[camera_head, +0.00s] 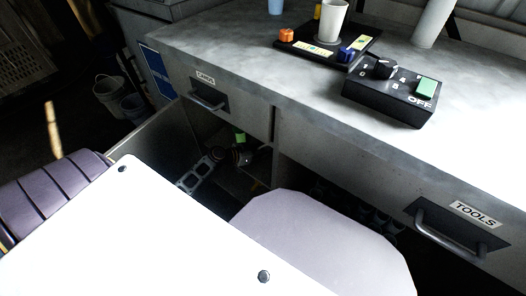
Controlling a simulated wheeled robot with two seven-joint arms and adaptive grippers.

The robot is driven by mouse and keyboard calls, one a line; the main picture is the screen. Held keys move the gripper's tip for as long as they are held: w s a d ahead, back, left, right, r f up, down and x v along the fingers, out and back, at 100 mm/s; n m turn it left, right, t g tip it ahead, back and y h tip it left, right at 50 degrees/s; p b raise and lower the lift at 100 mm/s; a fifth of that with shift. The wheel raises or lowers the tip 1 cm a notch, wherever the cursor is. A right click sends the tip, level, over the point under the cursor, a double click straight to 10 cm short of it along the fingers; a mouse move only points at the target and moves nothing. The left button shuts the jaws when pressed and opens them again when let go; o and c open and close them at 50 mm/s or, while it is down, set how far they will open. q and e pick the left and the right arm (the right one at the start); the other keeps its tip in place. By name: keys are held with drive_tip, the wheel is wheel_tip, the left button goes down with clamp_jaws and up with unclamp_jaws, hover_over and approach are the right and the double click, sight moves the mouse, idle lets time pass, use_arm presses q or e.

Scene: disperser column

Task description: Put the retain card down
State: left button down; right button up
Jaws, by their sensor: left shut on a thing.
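My left gripper (243,154) is a dark shape in deep shadow, in front of the open space under the CARDS drawer. It is shut on a small green piece (240,138), which looks like the retain card; only a little of it shows and I cannot read it. The gripper is below the counter top, and the shadow hides its fingers. My right gripper is not in view.
On the grey counter (235,50) is a black tray (335,63) with an orange block (286,35), a blue block (346,55) and a white cup (332,22). A black control box (388,95) stands nearer. The TOOLS drawer (460,235) is at right. Bare counter lies left of the tray.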

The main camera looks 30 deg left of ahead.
use_arm(q)
drive_tip(key=shift+f, duration=0.15)
drive_tip(key=c, duration=1.6)
unclamp_jaws()
drive_tip(key=shift+o, duration=0.2)
drive_tip(key=shift+r, duration=0.2)
drive_tip(key=shift+p+v, duration=1.15)
drive_tip(key=shift+v, duration=4.85)
drive_tip(key=shift+f, duration=0.1)
